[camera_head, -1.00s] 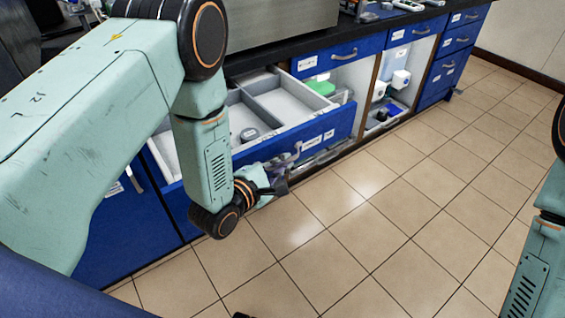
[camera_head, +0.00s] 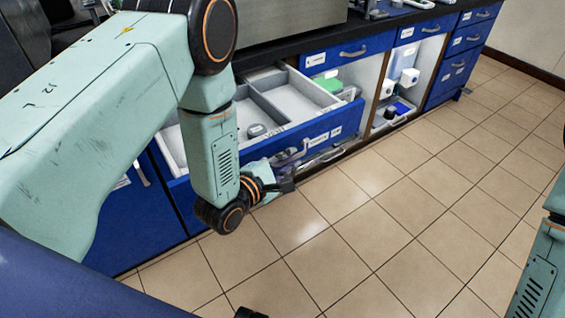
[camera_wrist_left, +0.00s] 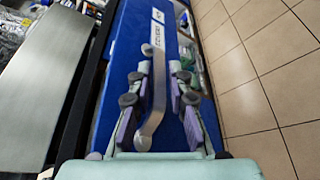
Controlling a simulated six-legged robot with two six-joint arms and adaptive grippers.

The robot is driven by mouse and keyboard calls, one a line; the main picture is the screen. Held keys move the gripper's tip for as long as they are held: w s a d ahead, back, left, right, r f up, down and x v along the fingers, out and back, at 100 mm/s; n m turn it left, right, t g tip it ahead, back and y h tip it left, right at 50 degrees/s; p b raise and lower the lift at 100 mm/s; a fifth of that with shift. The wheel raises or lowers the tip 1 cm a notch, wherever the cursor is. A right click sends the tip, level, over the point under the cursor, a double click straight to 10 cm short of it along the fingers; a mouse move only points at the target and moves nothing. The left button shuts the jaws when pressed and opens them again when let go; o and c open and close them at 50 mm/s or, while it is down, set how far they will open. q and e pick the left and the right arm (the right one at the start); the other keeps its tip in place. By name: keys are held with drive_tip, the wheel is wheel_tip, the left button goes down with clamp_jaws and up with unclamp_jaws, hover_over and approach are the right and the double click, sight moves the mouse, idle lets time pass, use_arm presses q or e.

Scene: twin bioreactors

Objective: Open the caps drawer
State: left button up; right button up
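A blue drawer (camera_head: 310,140) stands pulled out of the bench, showing pale grey compartments and a small grey item (camera_head: 256,131). Its white labels are too small to read, so I cannot tell whether it is the caps drawer. In the left wrist view, a curved silver handle (camera_wrist_left: 156,75) on a blue front runs between the parted fingers of my left gripper (camera_wrist_left: 164,88). Blue shows between the handle and the right-hand finger. My right gripper is out of view.
The right-hand open bay holds white bottles (camera_head: 409,77). A closed blue drawer (camera_head: 347,54) sits above the middle bay. A steel box (camera_head: 290,25) stands on the dark bench top. The tiled floor (camera_head: 400,200) in front is clear.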

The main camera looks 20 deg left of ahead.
use_arm(q)
drive_tip(key=v, duration=1.2)
drive_tip(key=s+a+f+m+g+y, duration=0.2)
drive_tip(key=s+f+m+g+y, duration=0.1)
drive_tip(key=s+f+m+g, duration=0.75)
drive_tip(key=s+f+m+g+y, duration=0.1)
drive_tip(key=s+f+m+g, duration=0.1)
drive_tip(key=s+m, duration=0.3)
drive_tip(key=s+a+f+m+g+y, duration=0.1)
drive_tip(key=s+f+m, duration=0.3)
drive_tip(key=s, duration=0.5)
drive_tip(key=shift+s+a+m+g, duration=0.2)
drive_tip(key=shift+a+m+g, duration=0.15)
drive_tip(key=shift+g, duration=0.3)
